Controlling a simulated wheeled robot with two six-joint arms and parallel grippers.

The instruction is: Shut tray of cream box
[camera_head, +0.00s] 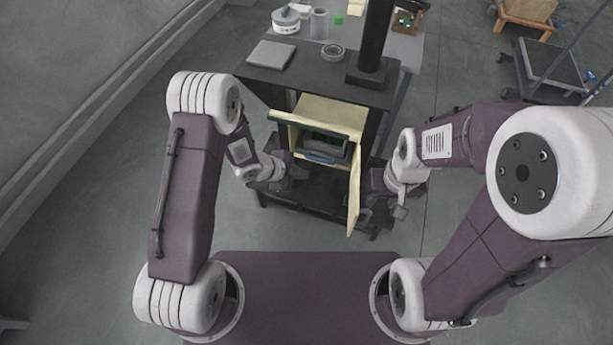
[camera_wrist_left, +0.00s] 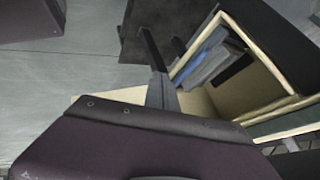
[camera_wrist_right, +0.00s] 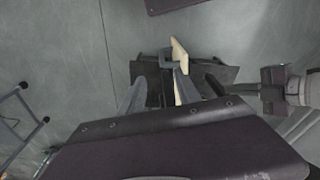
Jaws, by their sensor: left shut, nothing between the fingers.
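The cream box (camera_head: 330,112) stands on a dark stand, its front open. Its cream door (camera_head: 354,190) swings out at the right, with a grey handle on it. A dark grey tray (camera_head: 326,145) with a blue front edge sits in the opening; how far out it is I cannot tell. The tray also shows in the left wrist view (camera_wrist_left: 214,62). My left gripper (camera_head: 290,168) is shut and empty, low at the left of the opening. My right gripper (camera_wrist_right: 158,88) is open beside the door, whose edge (camera_wrist_right: 181,70) shows between its fingers in the right wrist view.
A dark upper shelf (camera_head: 310,72) holds a grey flat case (camera_head: 271,55), a ring and a black post (camera_head: 374,40). A bench behind holds small containers. A wheeled cart (camera_head: 548,68) stands at the far right. The floor at the left is clear.

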